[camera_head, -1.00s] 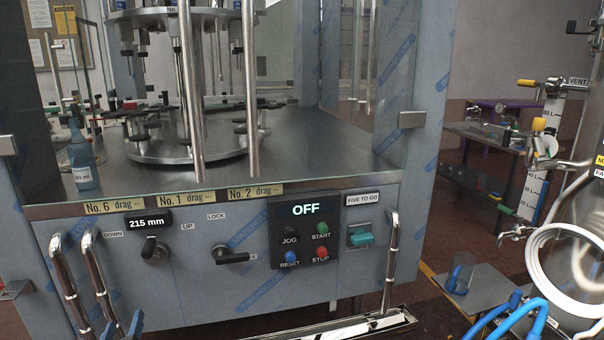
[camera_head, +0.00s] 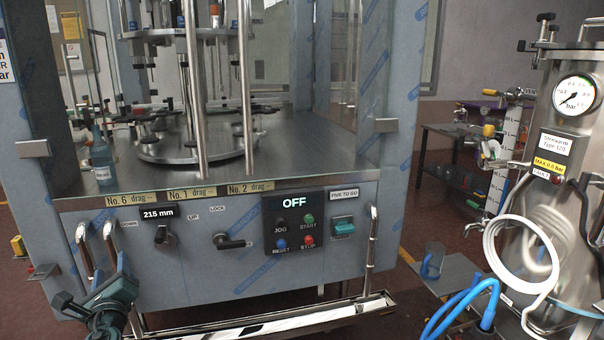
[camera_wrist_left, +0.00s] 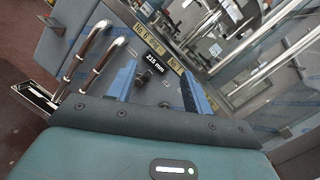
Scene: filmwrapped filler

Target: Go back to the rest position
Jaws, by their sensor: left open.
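My left gripper (camera_head: 110,268) is at the lower left of the head view, in front of the machine's (camera_head: 190,285) grey front panel. In the left wrist view its two blue fingers (camera_wrist_left: 160,80) stand apart with nothing between them. Beyond them the wrist view shows the 215 mm display (camera_wrist_left: 154,64) and a black knob (camera_wrist_left: 143,78). The gripper is close to the chrome handles (camera_head: 98,248) at the panel's left; I cannot tell whether it touches them. My right gripper is not in view.
A steel pressure tank (camera_head: 565,130) with a white coiled hose (camera_head: 490,245) and blue hoses (camera_head: 465,305) stands at the right. A steel tray (camera_head: 270,325) lies below the panel. A bottle (camera_head: 102,168) stands on the machine's deck. Floor shows between machine and tank.

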